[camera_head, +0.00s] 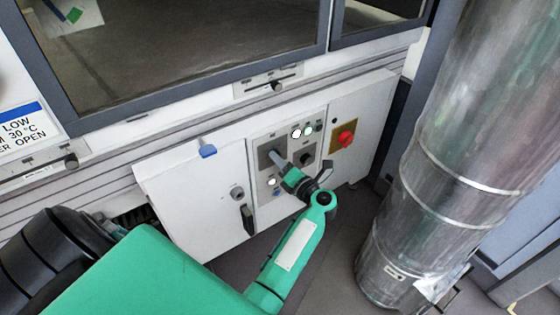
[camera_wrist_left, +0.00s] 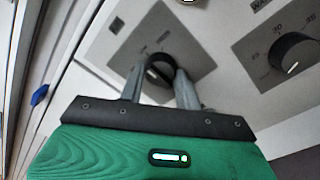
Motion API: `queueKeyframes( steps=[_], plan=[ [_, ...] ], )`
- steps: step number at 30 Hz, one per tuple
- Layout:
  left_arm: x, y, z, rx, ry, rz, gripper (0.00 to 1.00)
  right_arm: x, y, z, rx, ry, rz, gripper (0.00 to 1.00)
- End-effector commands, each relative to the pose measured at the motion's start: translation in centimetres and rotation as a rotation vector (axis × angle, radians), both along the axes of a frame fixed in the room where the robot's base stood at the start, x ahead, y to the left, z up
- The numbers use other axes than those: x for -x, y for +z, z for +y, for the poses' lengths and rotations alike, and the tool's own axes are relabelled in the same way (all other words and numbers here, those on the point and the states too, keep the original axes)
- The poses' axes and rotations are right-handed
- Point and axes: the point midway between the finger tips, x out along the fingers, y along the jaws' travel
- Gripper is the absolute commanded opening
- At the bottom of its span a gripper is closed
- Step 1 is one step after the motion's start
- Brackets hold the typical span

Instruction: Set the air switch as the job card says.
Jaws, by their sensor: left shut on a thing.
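The air switch looks to be the dark round knob (camera_wrist_left: 157,73) on a grey plate (camera_wrist_left: 135,28) in the left wrist view; its small position labels are too blurred to read. My left gripper (camera_wrist_left: 160,78) has one finger on each side of this knob and is shut on it. In the head view my left gripper (camera_head: 277,158) reaches the upper left of the control panel and hides the knob. A white card (camera_head: 22,130) with a blue top band at the left edge is cut off; "LOW", "30 °C" and "OPEN" are legible. My right gripper is not in view.
A second black dial (camera_wrist_left: 292,52) with a number scale sits to the right of the knob. A large metal duct (camera_head: 425,170) stands at right.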

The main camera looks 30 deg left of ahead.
Motion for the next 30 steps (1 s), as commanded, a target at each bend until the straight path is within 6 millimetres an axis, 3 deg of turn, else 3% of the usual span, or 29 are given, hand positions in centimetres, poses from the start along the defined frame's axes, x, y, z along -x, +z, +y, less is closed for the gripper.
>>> queueKeyframes(
  steps=[2, 3, 6, 20, 30],
  plan=[
    [0.0, -0.2, -0.1, 0.001, -0.001, 0.002, 0.11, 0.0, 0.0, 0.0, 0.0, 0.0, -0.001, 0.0],
    [0.0, -0.2, -0.1, 0.002, -0.002, 0.002, 0.39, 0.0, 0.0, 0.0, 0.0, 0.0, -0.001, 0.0],
    [0.0, -0.1, -0.1, 0.001, -0.001, 0.002, 0.55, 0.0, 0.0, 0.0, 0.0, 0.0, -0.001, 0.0],
    [0.0, -0.1, 0.0, 0.004, -0.001, -0.011, 0.55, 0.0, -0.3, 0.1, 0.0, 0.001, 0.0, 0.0],
    [-0.1, -0.6, 0.1, 0.098, -0.002, -0.25, 0.55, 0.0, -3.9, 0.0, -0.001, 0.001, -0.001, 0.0]
  ],
)
